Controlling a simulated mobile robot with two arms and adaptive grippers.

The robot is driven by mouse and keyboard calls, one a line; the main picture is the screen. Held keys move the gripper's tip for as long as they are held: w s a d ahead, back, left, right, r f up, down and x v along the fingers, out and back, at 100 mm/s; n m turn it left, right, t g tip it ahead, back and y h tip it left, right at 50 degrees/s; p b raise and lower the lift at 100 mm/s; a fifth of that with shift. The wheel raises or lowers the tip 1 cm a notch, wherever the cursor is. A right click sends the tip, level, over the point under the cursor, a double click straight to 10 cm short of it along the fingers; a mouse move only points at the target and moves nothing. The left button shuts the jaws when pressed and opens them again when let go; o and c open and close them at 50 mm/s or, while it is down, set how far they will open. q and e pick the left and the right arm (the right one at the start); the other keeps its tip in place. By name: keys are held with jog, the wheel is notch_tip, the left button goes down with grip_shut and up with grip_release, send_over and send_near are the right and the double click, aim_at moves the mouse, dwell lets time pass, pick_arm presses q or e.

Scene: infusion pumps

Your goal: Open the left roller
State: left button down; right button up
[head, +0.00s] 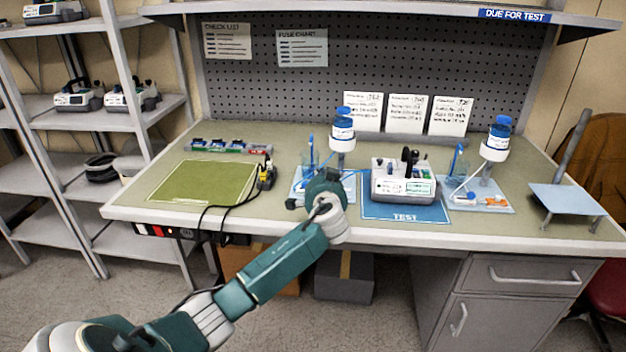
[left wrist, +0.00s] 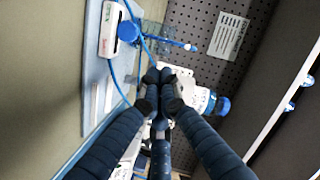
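The left drip stand has a light blue base (head: 299,184) and a blue-capped bottle (head: 342,130) on its pole. In the left wrist view, a white housing (left wrist: 108,32) with a blue round part (left wrist: 129,32) beside it lies on the pale base, with blue tubing next to it. It looks like the left roller, but I cannot be sure. My left gripper (head: 318,186) is over the front of the left stand and hides part of it. In the left wrist view its fingertips (left wrist: 158,78) are together, apart from the housing, with nothing clearly between them. My right gripper is not in view.
A white pump (head: 402,180) stands on the blue TEST mat (head: 405,212), right of my left gripper. A second drip stand (head: 483,195) is further right. A yellow-black clamp (head: 267,174) with a cable lies to the left. The green mat (head: 203,181) is clear.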

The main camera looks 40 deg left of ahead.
aim_at(304, 182)
pick_arm(q)
jog(key=shift+s+a+f, duration=0.6)
jog(key=shift+a+f, duration=0.1)
jog(key=shift+f, duration=0.15)
jog(key=shift+s+a+f, duration=0.1)
jog(key=shift+a+f, duration=0.05)
jog(key=shift+f, duration=0.2)
jog(key=shift+a, duration=0.1)
jog(key=shift+s+a+f, duration=0.25)
jog(key=shift+s+a, duration=0.4)
jog(key=shift+a, duration=0.3)
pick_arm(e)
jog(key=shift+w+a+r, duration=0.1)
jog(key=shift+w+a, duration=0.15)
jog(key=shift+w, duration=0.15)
